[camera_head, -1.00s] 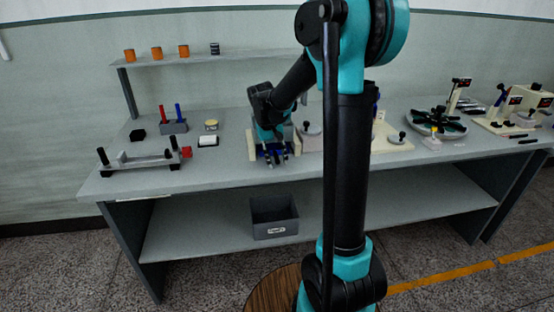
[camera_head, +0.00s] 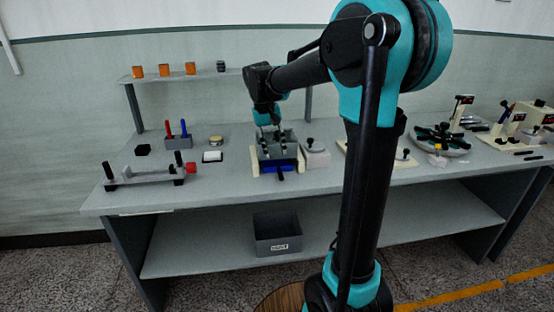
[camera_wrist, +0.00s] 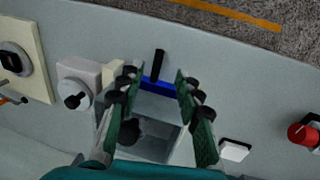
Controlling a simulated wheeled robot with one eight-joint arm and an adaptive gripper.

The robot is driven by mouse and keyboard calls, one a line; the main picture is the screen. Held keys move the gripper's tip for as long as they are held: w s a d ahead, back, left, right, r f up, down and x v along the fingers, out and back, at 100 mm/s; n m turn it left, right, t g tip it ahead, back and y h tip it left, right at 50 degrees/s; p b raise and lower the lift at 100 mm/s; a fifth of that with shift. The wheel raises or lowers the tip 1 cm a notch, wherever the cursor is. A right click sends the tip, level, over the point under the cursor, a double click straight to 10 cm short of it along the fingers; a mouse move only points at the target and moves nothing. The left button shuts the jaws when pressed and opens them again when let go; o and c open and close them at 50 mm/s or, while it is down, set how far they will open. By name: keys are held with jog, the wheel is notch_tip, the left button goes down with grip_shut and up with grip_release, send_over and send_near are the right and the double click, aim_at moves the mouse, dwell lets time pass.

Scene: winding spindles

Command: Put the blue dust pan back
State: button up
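The blue dust pan (camera_head: 283,163) sits at the front of a grey open box (camera_head: 277,150) with cream side pieces on the bench. In the wrist view, the blue pan (camera_wrist: 157,86) lies across the box's edge, with a dark handle sticking out from it. The box's inside (camera_wrist: 150,135) shows in the wrist view with a dark round thing in it. My gripper (camera_head: 274,143) points down above the box. In the wrist view, my gripper (camera_wrist: 156,82) has its fingers wide apart and nothing between them is held. The pan's lower side is hidden.
A white block with a black knob (camera_head: 314,152) stands right of the box. A white block (camera_head: 212,157) and a holder with red and blue pieces (camera_head: 178,142) stand to the left. A grey labelled bin (camera_head: 278,237) is on the lower shelf. The bench front is clear.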

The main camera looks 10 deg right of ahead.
jog(key=s+d+f+t+y, duration=0.1)
jog(key=s+d+f+t, duration=0.1)
jog(key=s+f, duration=0.7)
jog(key=s+d+f+t+y, duration=0.1)
jog(key=s+d+f, duration=0.3)
jog(key=s+f, duration=0.5)
jog(key=s+t, duration=0.1)
jog(key=s, duration=0.3)
jog(key=shift+d, duration=0.15)
